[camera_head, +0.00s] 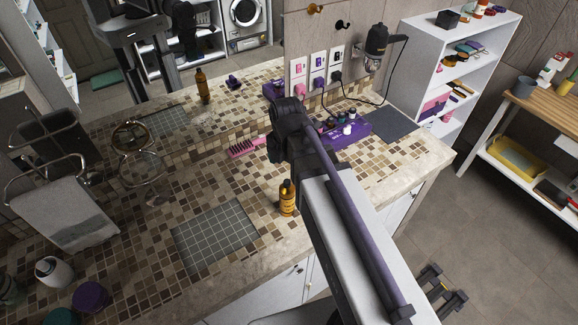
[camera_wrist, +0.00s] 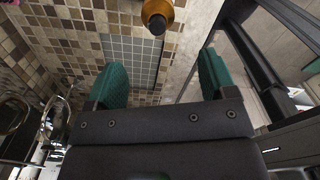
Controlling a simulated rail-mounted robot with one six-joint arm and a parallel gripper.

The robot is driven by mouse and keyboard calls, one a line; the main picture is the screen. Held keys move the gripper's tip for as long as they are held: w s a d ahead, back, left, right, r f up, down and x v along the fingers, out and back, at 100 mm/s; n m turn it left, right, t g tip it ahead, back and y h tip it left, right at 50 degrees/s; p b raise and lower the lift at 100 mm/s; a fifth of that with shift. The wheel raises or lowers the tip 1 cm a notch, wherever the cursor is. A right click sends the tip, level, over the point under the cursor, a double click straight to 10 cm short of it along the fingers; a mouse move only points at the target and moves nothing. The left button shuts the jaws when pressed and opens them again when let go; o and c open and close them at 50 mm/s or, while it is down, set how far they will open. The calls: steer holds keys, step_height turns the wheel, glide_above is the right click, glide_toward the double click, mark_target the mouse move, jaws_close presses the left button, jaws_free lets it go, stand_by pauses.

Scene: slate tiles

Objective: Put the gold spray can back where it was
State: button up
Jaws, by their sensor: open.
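The gold spray can (camera_head: 287,197), with a black top, stands upright on the mosaic-tiled counter, near its front edge and just right of a grey gridded mat (camera_head: 215,238). In the wrist view the can (camera_wrist: 157,14) is seen from above at the top edge, partly cut off, beside the mat (camera_wrist: 130,58). My gripper (camera_wrist: 162,80) has its two green-padded fingers spread wide with nothing between them. The can lies beyond the fingertips, apart from them. In the head view my gripper cannot be made out; my arm crosses the middle of the picture.
A mirror behind the counter reflects the can. A pink comb (camera_head: 246,147), a purple tray (camera_head: 345,137) of small items and a dark mat (camera_head: 389,124) are farther back. A towel stand (camera_head: 62,215) and several containers are at left. A white shelf (camera_head: 470,50) stands right.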

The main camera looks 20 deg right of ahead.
steer(key=s+m, duration=0.3)
steer(key=m, duration=0.9)
steer(key=s+m, duration=0.3)
steer(key=m, duration=1)
steer(key=shift+s, duration=0.15)
steer(key=shift+d+f, duration=0.1)
